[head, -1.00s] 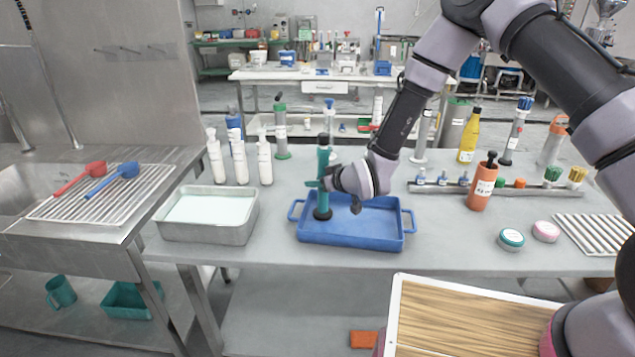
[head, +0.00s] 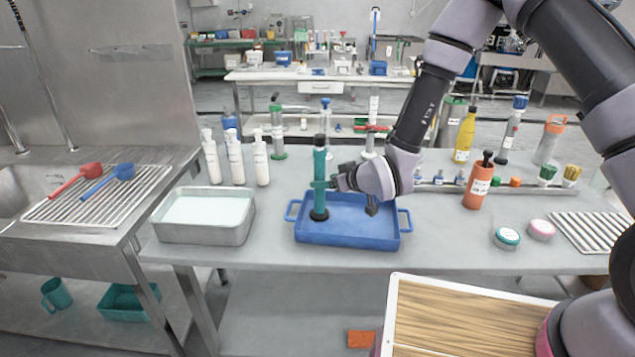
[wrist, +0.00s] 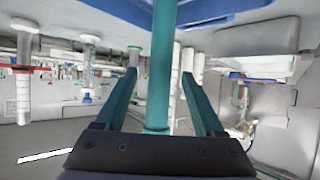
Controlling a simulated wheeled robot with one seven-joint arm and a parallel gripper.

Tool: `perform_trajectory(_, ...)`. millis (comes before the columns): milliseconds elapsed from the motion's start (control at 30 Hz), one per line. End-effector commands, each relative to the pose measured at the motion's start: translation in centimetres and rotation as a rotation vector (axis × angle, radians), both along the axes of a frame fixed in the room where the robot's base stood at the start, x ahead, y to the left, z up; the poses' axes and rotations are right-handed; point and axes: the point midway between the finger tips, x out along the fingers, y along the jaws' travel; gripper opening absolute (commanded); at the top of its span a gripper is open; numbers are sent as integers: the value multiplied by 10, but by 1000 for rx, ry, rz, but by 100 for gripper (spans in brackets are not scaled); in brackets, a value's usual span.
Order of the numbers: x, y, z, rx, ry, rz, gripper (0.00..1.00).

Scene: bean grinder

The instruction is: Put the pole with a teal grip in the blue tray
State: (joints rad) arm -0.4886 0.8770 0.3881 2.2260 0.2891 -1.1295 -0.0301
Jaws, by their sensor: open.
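The pole with a teal grip (head: 319,178) stands upright on its dark round foot in the left part of the blue tray (head: 350,243). Its cap is dark. My gripper (head: 328,184) is at the pole's mid height, reaching in from the right. In the wrist view, the teal fingers of my gripper (wrist: 159,74) are spread apart, with a visible gap on each side of the pole (wrist: 158,85). The blue tray (wrist: 205,17) shows along the top of that view. The fingertips are small and partly merge with the pole in the head view.
A metal pan (head: 204,232) stands left of the tray, with white bottles (head: 235,157) behind it. An orange bottle (head: 478,181), a metal rack (head: 490,188) and two round tins (head: 507,238) are at the right.

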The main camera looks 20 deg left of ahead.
Motion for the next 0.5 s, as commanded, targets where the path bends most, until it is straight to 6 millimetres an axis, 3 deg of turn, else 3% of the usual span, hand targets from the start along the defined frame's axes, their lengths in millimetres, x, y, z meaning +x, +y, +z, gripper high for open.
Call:
perform_trajectory(200,-20,-27,18,0,0,0,71)
perform_trajectory(500,-27,-35,25,1,0,1,71)
